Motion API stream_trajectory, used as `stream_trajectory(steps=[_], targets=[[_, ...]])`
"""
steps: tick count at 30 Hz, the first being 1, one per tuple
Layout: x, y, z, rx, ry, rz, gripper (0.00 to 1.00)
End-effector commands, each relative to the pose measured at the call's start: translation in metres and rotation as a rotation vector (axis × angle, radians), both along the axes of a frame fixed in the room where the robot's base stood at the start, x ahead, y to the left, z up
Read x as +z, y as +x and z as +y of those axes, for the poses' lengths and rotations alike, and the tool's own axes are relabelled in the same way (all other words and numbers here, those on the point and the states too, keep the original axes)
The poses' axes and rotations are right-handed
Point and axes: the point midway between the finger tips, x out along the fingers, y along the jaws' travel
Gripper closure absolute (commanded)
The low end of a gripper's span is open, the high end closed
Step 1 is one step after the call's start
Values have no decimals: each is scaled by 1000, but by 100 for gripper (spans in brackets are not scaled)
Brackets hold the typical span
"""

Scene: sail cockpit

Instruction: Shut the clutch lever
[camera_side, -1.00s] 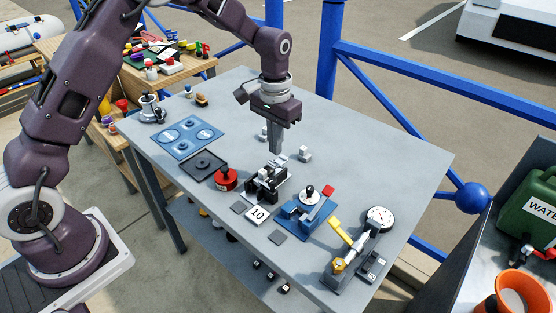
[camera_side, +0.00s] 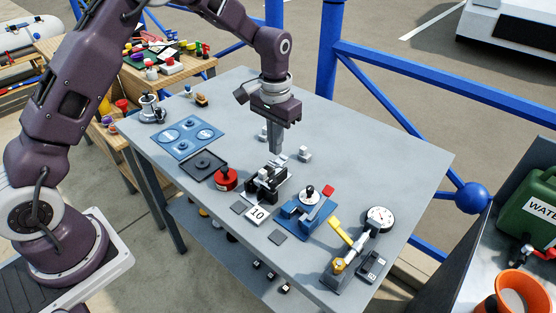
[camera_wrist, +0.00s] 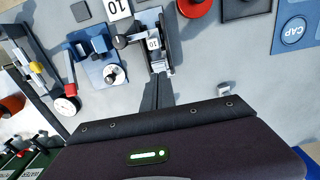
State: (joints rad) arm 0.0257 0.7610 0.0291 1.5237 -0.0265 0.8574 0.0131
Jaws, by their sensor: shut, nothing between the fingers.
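The clutch appears to be the small black and silver device (camera_side: 268,182) near the middle of the table, behind a white "10" card. In the wrist view the clutch (camera_wrist: 152,44) carries a small "10" label, and a dark round-ended part sticks out at its left. I cannot tell the lever's exact angle. My gripper (camera_side: 276,152) points down just behind the clutch, shut and empty. In the wrist view its fingertips (camera_wrist: 160,77) are close to the clutch's near end; whether they touch it is unclear.
A red round part (camera_side: 226,179) stands left of the clutch. A blue fixture (camera_side: 306,214) with a red handle stands to the right, then a yellow-handled device (camera_side: 341,231) and a dial gauge (camera_side: 379,218). A small grey block (camera_side: 305,154) sits right of my fingers.

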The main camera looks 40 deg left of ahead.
Motion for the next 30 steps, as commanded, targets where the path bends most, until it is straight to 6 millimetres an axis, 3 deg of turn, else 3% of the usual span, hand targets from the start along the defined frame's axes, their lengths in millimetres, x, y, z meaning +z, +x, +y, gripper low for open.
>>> stream_trajectory(steps=[30], targets=[[-13,0,0,0,0,1,100]])
